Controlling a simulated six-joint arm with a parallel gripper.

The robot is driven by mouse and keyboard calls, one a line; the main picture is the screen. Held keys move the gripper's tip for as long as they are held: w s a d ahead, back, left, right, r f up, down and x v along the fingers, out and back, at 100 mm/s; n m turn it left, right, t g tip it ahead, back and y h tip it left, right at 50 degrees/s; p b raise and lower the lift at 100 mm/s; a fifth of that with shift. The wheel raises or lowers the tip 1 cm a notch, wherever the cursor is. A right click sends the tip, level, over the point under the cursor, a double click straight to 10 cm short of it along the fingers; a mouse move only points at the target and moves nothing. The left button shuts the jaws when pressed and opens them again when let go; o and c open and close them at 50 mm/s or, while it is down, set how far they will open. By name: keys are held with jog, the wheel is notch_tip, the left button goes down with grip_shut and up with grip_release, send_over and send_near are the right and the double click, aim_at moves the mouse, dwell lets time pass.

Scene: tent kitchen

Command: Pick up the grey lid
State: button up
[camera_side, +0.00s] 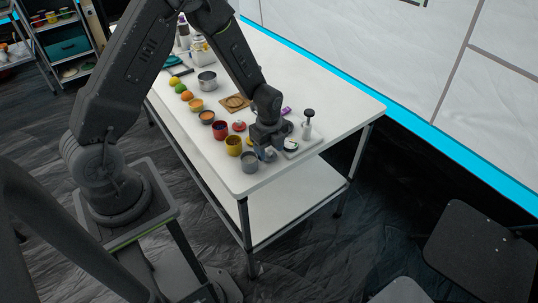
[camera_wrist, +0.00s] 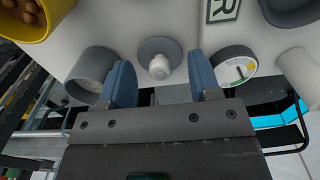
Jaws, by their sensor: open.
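The grey lid (camera_wrist: 145,49) is a round disc with a pale knob (camera_wrist: 160,67) on top, lying on the white table. In the wrist view, my gripper (camera_wrist: 163,82) has its two blue fingers spread, one to each side of the knob and slightly nearer the camera. Nothing is between the fingertips, and I cannot tell their height over the lid. In the side view, my gripper (camera_side: 265,154) is low over the near end of the table, and I cannot make out the lid there.
A grey cup (camera_side: 249,162) stands close beside my gripper; it also shows left of the fingers in the wrist view (camera_wrist: 92,66). A round dial (camera_wrist: 235,66) is right of the fingers. A yellow pot (camera_side: 233,146) with brown contents is nearby. Several bowls line the table (camera_side: 340,100).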

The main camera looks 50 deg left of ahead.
aim_at(267, 149)
jog(key=shift+f, duration=0.6)
jog(key=c, duration=0.6)
jog(key=shift+r, duration=0.5)
jog(key=r, duration=0.3)
jog(key=shift+s+a+r, duration=0.15)
jog(key=shift+a+r, duration=0.15)
jog(key=shift+r, duration=0.05)
jog(key=s+a+r, duration=0.6)
jog(key=a, duration=0.3)
jog(key=d, duration=1)
jog(key=shift+s+a+f, duration=0.1)
jog(key=shift+s+f, duration=0.05)
jog(key=shift+f, duration=1.2)
jog(key=shift+s+a+f, duration=0.1)
jog(key=shift+f, duration=1.25)
